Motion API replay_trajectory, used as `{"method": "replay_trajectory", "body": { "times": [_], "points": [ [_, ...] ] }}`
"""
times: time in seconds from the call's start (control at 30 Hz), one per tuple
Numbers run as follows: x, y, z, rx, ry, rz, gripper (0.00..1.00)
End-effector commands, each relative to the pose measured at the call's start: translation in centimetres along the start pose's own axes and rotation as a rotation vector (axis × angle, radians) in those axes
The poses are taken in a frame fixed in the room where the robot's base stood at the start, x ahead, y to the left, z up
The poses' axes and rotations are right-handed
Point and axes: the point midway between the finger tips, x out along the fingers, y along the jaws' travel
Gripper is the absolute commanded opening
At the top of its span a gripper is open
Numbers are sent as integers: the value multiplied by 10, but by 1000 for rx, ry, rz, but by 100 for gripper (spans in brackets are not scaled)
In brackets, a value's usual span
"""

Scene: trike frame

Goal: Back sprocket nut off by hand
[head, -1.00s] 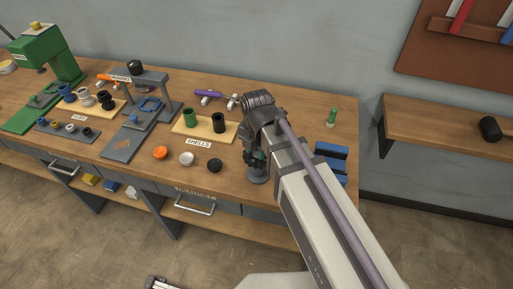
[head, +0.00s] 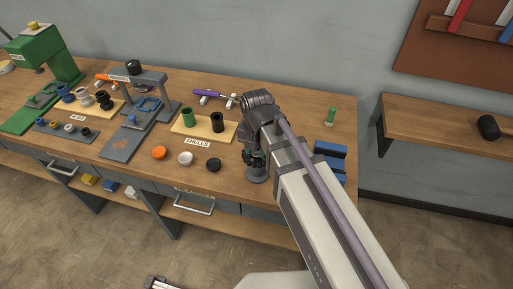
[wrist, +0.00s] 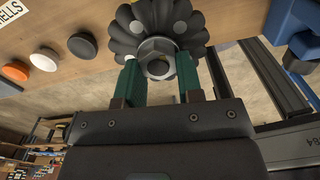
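In the wrist view the dark, scalloped sprocket (wrist: 121,20) faces me, with a grey hex nut (wrist: 148,48) at its centre. My gripper (wrist: 159,64) has a green finger on each side of the nut, and I see no clear gap between fingers and nut. A round stud or bore end shows in the nut's middle. My arm hides most of the sprocket and nut there.
A blue block fixture (head: 331,150) stands right of my arm. Black (head: 213,165), white (head: 185,159) and orange (head: 159,153) caps lie to the left. The shells board (head: 188,130) and a grey press (head: 148,78) stand behind them. A green bottle-like piece (head: 331,116) stands at the back right.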

Motion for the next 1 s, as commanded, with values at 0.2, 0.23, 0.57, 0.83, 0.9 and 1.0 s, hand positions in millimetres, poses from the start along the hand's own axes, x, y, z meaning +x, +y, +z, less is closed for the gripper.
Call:
{"method": "replay_trajectory", "body": {
  "times": [0.2, 0.23, 0.57, 0.83, 0.9, 1.0],
  "points": [
    [0, 0, -1, 0, 1, -1, 54],
    [0, 0, -1, 0, 1, -1, 57],
    [-5, 0, 0, 1, 0, 0, 60],
    [-59, 0, 0, 1, 0, 0, 60],
    [-77, 0, 0, 1, 0, 0, 60],
    [-99, 0, 0, 0, 1, 0, 60]
  ]
}}
